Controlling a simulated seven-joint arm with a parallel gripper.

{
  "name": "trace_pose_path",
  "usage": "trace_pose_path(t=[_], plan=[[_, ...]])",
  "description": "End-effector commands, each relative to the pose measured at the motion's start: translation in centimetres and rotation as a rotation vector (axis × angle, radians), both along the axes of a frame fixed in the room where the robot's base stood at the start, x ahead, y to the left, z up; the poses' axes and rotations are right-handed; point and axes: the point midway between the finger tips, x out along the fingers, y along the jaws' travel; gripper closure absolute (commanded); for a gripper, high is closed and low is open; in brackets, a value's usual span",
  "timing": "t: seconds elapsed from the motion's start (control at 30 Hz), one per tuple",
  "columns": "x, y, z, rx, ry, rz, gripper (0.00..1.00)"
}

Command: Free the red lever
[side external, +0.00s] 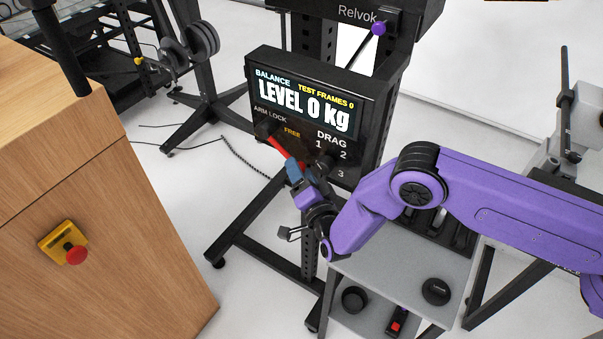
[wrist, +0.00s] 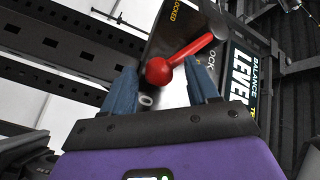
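The red lever (side external: 281,146) is on the front of the black console, under the words ARM LOCK. It slants down and right from its dark pivot, below the FREE label (side external: 292,133). In the wrist view its red ball end (wrist: 158,72) lies between my two blue fingers, and its shaft runs up to a grey pivot (wrist: 213,22). My gripper (side external: 294,170) is at the lever's lower end, and shows in the wrist view (wrist: 161,80) with fingers apart, a gap visible on each side of the ball. Contact with the ball cannot be told.
The console's display (side external: 305,103) reads LEVEL 0 kg. A DRAG dial (side external: 322,160) sits close to the right of my gripper. A grey trolley (side external: 375,285) stands below my arm.

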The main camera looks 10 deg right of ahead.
Motion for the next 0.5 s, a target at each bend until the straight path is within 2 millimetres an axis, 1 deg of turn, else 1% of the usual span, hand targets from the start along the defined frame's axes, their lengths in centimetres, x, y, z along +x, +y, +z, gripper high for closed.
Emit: trace_pose_path(t=[0.03, 0.07, 0.1, 0.17, 0.3, 0.5], plan=[[-0.02, 0.01, -0.01, 0.0, 0.0, 0.0, 0.58], [-0.02, 0.01, 0.0, 0.0, 0.0, 0.0, 0.68], [-0.03, 0.0, -0.01, 0.0, 0.0, 0.0, 0.81], [-0.03, 0.0, -0.01, 0.0, 0.0, 0.0, 1.0], [-0.04, -0.01, 0.04, -0.002, 0.003, 0.0, 1.0], [-0.26, -0.23, 0.94, -0.049, 0.05, -0.001, 1.0]])
